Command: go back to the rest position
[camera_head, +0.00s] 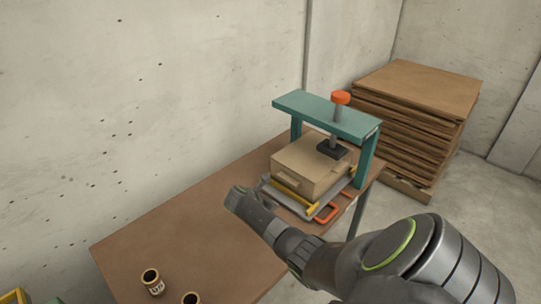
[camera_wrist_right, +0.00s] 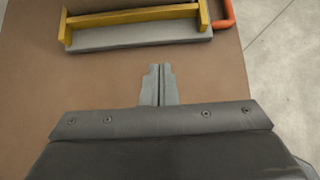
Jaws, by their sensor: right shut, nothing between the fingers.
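My right arm reaches in from the lower right in the head view, and its gripper (camera_head: 238,197) is above the brown table (camera_head: 190,235), left of the press. In the right wrist view the two fingers of my right gripper (camera_wrist_right: 158,70) are together, with nothing between them. They point toward the grey tray of the press but appear apart from it. My left gripper is not in either view.
A teal press (camera_head: 325,116) with an orange knob (camera_head: 340,97) stands over a cardboard box (camera_head: 305,165) on a grey tray (camera_wrist_right: 140,36) with yellow bars and an orange handle (camera_head: 327,214). Two small cups (camera_head: 152,282) stand at the table's front. Stacked brown boards (camera_head: 415,95) are behind.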

